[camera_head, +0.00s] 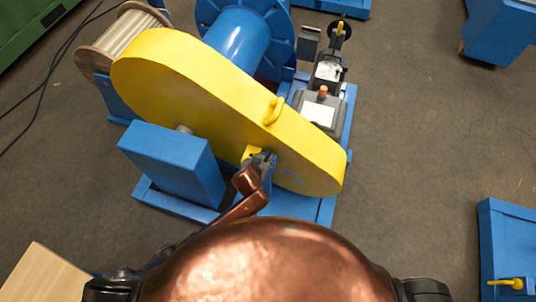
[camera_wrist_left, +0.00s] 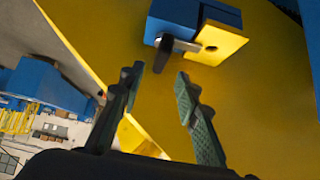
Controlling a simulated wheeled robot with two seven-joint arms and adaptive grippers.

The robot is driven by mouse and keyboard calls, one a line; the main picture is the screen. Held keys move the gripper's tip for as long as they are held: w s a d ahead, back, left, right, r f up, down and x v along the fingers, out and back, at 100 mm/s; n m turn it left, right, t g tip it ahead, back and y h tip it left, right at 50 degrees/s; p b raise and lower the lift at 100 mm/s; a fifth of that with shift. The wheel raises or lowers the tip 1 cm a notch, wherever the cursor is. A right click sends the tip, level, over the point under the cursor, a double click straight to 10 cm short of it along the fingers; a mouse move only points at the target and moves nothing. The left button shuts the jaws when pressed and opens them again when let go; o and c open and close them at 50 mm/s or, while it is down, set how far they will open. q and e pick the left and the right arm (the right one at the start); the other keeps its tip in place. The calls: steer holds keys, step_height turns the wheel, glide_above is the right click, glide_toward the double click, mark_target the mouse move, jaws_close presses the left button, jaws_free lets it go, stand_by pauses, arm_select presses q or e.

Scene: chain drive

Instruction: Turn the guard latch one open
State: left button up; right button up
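The large yellow chain guard (camera_head: 200,85) lies slanted across the blue machine. In the left wrist view, a guard latch with a dark lever (camera_wrist_left: 165,52) sits by a blue block (camera_wrist_left: 190,18) and a yellow tab with a hole (camera_wrist_left: 218,45). The lever's black end points toward my fingers. I cannot tell which numbered latch it is. My left gripper (camera_head: 264,158) is at the guard's lower face, beside a yellow tab (camera_head: 250,152). Its two fingers (camera_wrist_left: 159,74) are apart, with the lever end just beyond the gap; no contact is visible. My right gripper is out of view.
A blue box (camera_head: 172,160) stands left of my left gripper. A yellow handle (camera_head: 273,110) sticks up from the guard. A blue drum (camera_head: 238,38) and a cable spool (camera_head: 122,38) stand behind. Open floor (camera_head: 430,130) lies to the right.

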mark_target(268, 155)
arm_select(q)
steer(key=b+x, duration=0.1)
steer(key=x, duration=0.4)
steer(key=shift+f, duration=0.3)
steer(key=shift+w+d+f+b, duration=0.2)
steer(key=shift+w+f+b, duration=0.15)
steer(key=shift+w+f, duration=0.1)
steer(key=shift+w, duration=0.1)
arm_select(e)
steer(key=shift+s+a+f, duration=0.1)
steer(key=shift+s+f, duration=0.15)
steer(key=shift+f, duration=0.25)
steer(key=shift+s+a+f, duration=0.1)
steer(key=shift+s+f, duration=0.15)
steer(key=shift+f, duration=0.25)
arm_select(q)
steer(key=shift+c, duration=0.2)
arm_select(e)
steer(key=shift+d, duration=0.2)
arm_select(q)
jaws_close()
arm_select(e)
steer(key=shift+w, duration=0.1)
